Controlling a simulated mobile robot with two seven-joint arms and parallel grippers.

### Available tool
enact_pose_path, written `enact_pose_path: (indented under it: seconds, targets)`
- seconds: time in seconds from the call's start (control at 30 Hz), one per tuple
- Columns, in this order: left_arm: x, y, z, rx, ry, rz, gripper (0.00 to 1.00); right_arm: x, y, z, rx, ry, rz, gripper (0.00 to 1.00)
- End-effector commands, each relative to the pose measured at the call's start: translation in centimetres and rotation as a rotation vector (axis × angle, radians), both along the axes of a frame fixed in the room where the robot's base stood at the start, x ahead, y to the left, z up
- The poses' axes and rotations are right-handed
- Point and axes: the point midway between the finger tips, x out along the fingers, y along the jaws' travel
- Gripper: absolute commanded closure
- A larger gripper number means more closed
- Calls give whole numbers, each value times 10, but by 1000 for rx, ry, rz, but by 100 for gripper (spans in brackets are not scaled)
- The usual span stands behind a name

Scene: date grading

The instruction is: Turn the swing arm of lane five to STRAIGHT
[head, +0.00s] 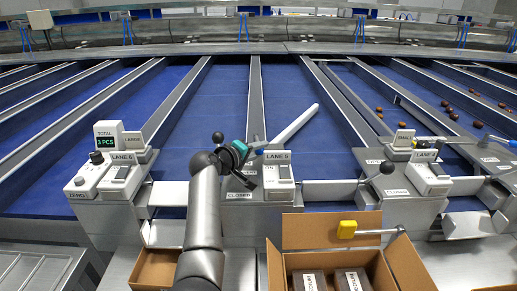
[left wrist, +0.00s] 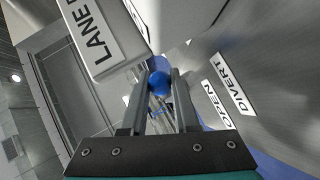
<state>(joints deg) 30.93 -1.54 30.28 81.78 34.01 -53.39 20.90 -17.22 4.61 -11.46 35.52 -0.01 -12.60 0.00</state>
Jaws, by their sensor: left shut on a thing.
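The swing arm of lane five (head: 296,125) is a pale bar slanting up and to the right across the blue lane bed, behind the LANE 5 switch box (head: 279,172). My left gripper (head: 257,146), with a teal body, reaches in at the left of that box. In the left wrist view its two dark fingers are shut on a blue ball knob (left wrist: 158,83). The knob is mostly hidden in the head view. A DIVERT label (left wrist: 231,97) and an OPEN label (left wrist: 217,105) lie on the grey surface beside the fingers. My right gripper is not in view.
A black ball knob (head: 218,137) stands close left of my left gripper. The LANE 6 box (head: 121,173) is to the left, the LANE 4 box (head: 428,177) to the right. An open carton (head: 290,262) stands in front. Dates lie in the right lanes.

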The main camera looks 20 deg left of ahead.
Motion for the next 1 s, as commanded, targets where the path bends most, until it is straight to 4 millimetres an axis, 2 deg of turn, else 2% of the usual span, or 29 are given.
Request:
enact_pose_path:
  seconds: [0.03, 0.13, 0.4, 0.57, 1.0]
  targets:
    - [0, 1, -1, 0, 2, 1, 70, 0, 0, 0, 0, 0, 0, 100]
    - [0, 1, -1, 0, 2, 1, 59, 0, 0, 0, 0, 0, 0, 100]
    - [-1, 0, 0, 1, 1, -1, 58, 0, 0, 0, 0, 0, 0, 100]
    - [-8, 2, 2, 1, 2, 0, 58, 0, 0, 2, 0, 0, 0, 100]
    - [-68, 12, 21, 2, 2, 0, 58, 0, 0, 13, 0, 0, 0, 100]
